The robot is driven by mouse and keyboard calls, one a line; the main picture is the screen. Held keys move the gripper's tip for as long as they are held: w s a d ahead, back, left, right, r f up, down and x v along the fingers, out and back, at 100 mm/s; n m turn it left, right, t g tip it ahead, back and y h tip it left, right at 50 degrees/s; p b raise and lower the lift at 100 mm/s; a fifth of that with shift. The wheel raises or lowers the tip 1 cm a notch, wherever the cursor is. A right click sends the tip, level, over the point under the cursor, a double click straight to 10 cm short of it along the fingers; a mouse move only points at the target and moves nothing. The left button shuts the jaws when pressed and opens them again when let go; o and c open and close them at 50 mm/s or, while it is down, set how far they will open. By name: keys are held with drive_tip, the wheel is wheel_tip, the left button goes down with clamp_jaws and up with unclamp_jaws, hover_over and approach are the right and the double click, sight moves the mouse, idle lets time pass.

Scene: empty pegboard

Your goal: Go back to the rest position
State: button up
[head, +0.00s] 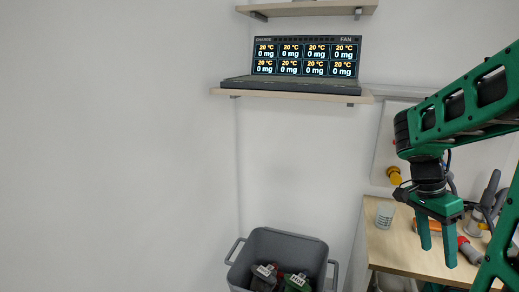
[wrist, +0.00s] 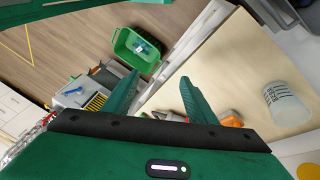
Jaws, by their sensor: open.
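My gripper (head: 436,247) is green and points down near the wooden worktop at the right of the head view. Its two fingers are apart with nothing between them. In the wrist view my gripper (wrist: 155,90) also shows open and empty, with the wooden worktop (wrist: 222,80) beyond the fingers. Whether the fingertips touch anything cannot be told, but they appear above the table edge.
A clear marked beaker (head: 385,215) stands on the worktop, and shows in the wrist view (wrist: 286,103). A grey bin (head: 285,243) with tools stands at centre. A display unit (head: 305,60) sits on a wall shelf (head: 290,96). A green bin (wrist: 137,50) stands on the floor.

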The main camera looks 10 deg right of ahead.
drive_tip(key=s+a+n+t+y, duration=0.3)
drive_tip(key=s+a+n, duration=0.6)
drive_tip(key=a+n, duration=0.2)
drive_tip(key=shift+s+a+f+n, duration=0.2)
drive_tip(key=shift+n, duration=0.5)
